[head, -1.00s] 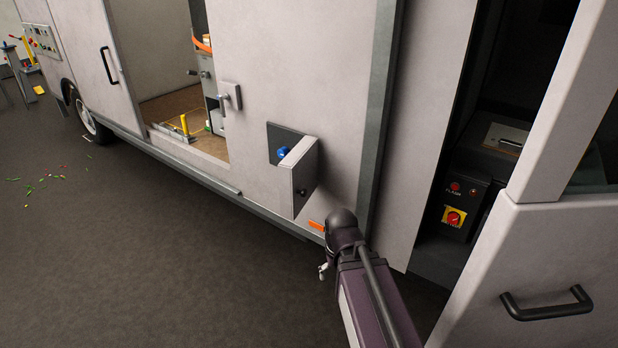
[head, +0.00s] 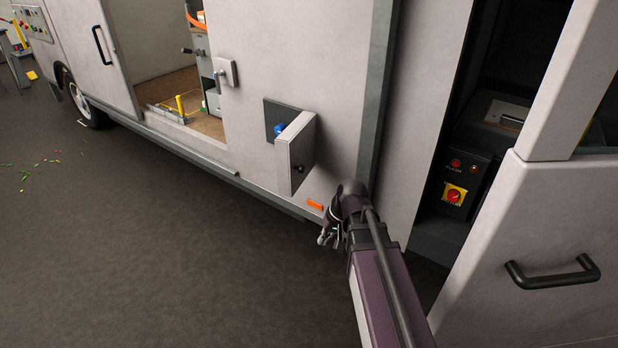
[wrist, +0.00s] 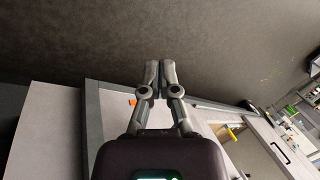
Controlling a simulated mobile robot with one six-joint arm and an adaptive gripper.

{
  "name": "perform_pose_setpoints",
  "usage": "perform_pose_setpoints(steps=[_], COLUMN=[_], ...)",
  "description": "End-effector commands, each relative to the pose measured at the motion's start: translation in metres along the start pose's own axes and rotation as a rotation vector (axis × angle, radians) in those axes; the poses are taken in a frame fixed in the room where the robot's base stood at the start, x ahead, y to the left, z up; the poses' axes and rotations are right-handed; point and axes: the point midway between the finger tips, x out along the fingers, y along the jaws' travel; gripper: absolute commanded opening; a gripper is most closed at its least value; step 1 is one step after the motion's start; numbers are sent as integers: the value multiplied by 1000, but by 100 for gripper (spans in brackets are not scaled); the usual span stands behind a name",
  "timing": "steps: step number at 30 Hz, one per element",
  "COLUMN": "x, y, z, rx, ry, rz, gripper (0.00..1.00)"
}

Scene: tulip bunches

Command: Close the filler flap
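The filler flap (head: 297,154) is a small pale grey door on the side of the van. It stands open, jutting out from the wall, with a dark knob or lock on its outer face. Behind it is a dark recess (head: 281,112) with a blue cap (head: 279,129) partly in view. My gripper (head: 327,239) is below and to the right of the flap, apart from it. In the wrist view my gripper (wrist: 160,72) has its fingertips together and nothing between them. I cannot make out the flap in the wrist view.
An orange marker (head: 315,205) is on the van's lower edge near my gripper. At right are a dark opening with a red-knobbed switch box (head: 454,194) and a door with a black handle (head: 552,271). The grey floor (head: 170,260) at left is mostly clear.

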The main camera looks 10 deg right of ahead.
Motion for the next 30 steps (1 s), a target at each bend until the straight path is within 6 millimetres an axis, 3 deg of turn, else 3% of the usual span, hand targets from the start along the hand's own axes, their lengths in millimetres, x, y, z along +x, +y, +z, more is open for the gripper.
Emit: perform_pose_setpoints(steps=[1, 3, 11, 21, 30], x=[12, 17, 18, -11, -45], y=[4, 3, 10, 46, 82], z=[-16, -33, -95, -176, -217], rx=[20, 46, 145, 274, 347], ry=[16, 40, 138, 294, 394], rz=[-58, -144, -464, -873, -1116], gripper=[0, 0, 0, 0, 0])
